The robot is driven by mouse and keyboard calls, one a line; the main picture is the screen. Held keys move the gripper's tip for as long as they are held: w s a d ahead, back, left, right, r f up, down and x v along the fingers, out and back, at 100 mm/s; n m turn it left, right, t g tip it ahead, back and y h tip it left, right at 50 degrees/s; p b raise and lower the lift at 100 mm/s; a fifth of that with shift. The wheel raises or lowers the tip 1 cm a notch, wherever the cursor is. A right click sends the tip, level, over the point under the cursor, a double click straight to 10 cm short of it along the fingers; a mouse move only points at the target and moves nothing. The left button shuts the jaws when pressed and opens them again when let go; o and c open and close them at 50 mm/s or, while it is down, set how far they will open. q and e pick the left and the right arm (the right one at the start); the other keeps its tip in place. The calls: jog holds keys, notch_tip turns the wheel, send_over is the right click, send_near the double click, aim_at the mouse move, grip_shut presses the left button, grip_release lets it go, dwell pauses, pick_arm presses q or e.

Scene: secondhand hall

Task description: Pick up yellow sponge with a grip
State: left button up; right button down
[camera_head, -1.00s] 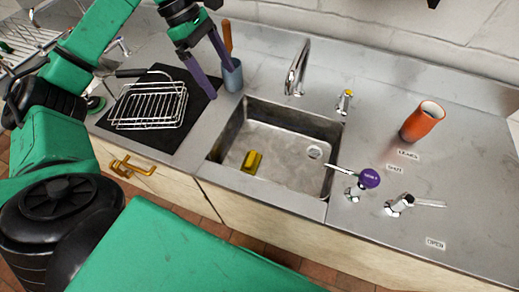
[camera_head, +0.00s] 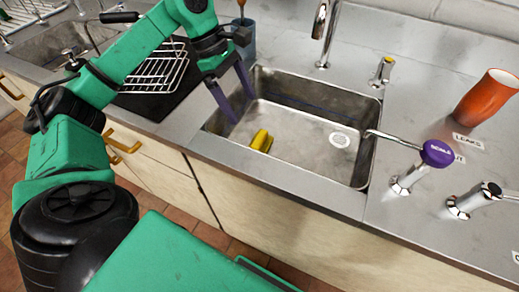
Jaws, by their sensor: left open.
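The yellow sponge (camera_head: 261,140) lies on the floor of the metal sink (camera_head: 300,133), near its front left. My left gripper (camera_head: 243,108) is open, with its two purple fingers pointing down at the left side of the sink. It is up and left of the sponge in the picture, apart from it, with nothing between its fingers. My right gripper is not in view.
A tall faucet (camera_head: 324,32) stands behind the sink. A purple-knobbed tap (camera_head: 437,153) stands right of it, its spout over the rim. An orange cup (camera_head: 486,97) is at the right. A wire rack (camera_head: 158,72) and a blue cup (camera_head: 244,38) are left.

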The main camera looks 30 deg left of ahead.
aim_at(258, 137)
pick_arm(q)
jog(key=p+x, duration=0.1)
jog(key=x, duration=1)
jog(key=shift+f, duration=0.15)
jog(key=c, duration=1.2)
jog(key=shift+c, duration=0.2)
jog(key=shift+w, duration=0.1)
